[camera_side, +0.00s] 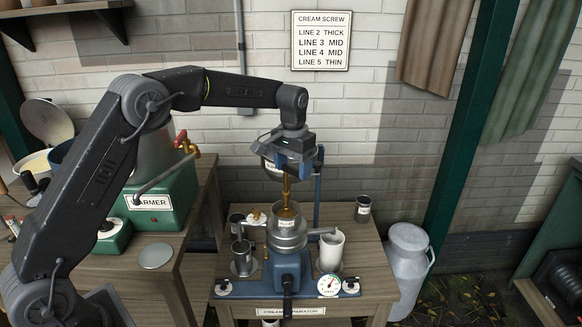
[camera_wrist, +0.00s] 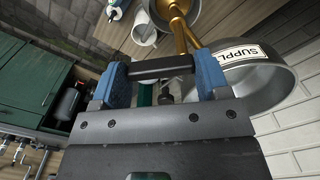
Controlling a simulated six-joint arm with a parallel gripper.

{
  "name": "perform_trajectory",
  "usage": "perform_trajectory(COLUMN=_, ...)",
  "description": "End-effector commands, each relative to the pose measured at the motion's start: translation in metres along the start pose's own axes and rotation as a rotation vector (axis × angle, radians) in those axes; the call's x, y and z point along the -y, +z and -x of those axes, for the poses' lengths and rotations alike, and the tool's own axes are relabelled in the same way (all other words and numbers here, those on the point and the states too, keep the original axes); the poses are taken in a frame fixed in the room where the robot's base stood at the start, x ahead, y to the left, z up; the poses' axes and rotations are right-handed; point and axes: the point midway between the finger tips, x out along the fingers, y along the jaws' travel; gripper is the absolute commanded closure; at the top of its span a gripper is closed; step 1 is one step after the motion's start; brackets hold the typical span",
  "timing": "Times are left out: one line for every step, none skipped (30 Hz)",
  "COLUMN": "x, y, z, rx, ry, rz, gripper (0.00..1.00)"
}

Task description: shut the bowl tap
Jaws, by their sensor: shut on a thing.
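The supply bowl (camera_wrist: 263,80), a grey metal vessel labelled "SUPPL…", fills the right of the wrist view; it also shows in the side view (camera_side: 268,168), partly behind my gripper. A brass tap pipe (camera_side: 286,192) runs down from it towards the separator's metal top (camera_side: 287,232); the brass also shows in the wrist view (camera_wrist: 181,30). My gripper (camera_side: 292,156) is at the tap, below the wrist. In the wrist view its two blue fingers (camera_wrist: 160,80) are apart, shut on a dark bar (camera_wrist: 160,64), which appears to be the tap's handle. Whether the tap is open is unclear.
A white cup (camera_side: 331,250) and a metal cup (camera_side: 242,260) stand either side of the blue separator (camera_side: 288,270). A dial (camera_side: 329,286) is at the front. A blue post (camera_side: 319,190) stands behind. The green warmer (camera_side: 165,200) is left, a churn (camera_side: 406,265) right.

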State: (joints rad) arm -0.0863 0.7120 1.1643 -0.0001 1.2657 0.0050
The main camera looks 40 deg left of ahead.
Motion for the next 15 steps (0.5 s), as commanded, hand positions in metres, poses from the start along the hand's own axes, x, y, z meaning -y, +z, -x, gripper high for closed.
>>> perform_trajectory(x=0.0001, y=-0.0015, z=0.0006, rx=-0.001, ry=-0.001, rz=0.044, gripper=0.55)
perform_trajectory(x=0.0002, y=-0.0021, z=0.0004, rx=-0.001, ry=-0.001, rz=0.073, gripper=0.55)
perform_trajectory(x=0.0003, y=-0.003, z=0.0003, rx=-0.001, ry=-0.001, rz=0.111, gripper=0.55)
perform_trajectory(x=0.0004, y=-0.0037, z=0.0004, rx=-0.001, ry=-0.001, rz=0.14, gripper=0.55)
perform_trajectory(x=0.0005, y=-0.0045, z=0.0005, rx=-0.002, ry=0.0, rz=0.168, gripper=0.55)
perform_trajectory(x=0.0007, y=-0.0054, z=0.0006, rx=-0.002, ry=0.0, rz=0.206, gripper=0.55)
perform_trajectory(x=0.0009, y=-0.0061, z=0.0007, rx=-0.003, ry=0.0, rz=0.234, gripper=0.55)
perform_trajectory(x=0.0011, y=-0.0067, z=0.0007, rx=-0.003, ry=0.0, rz=0.262, gripper=0.55)
perform_trajectory(x=0.0013, y=-0.0075, z=0.0007, rx=-0.003, ry=0.0, rz=0.299, gripper=0.55)
perform_trajectory(x=0.0015, y=-0.0081, z=0.0007, rx=-0.002, ry=0.0, rz=0.326, gripper=0.55)
perform_trajectory(x=0.0018, y=-0.0087, z=0.0007, rx=-0.002, ry=0.0, rz=0.353, gripper=0.55)
perform_trajectory(x=0.0021, y=-0.0095, z=0.0008, rx=-0.003, ry=0.0, rz=0.387, gripper=0.55)
perform_trajectory(x=0.0023, y=-0.01, z=0.0008, rx=-0.002, ry=0.0, rz=0.412, gripper=0.55)
perform_trajectory(x=0.0026, y=-0.0105, z=0.0007, rx=-0.002, ry=0.0, rz=0.436, gripper=0.55)
perform_trajectory(x=0.0029, y=-0.0111, z=0.0006, rx=-0.002, ry=0.0, rz=0.467, gripper=0.55)
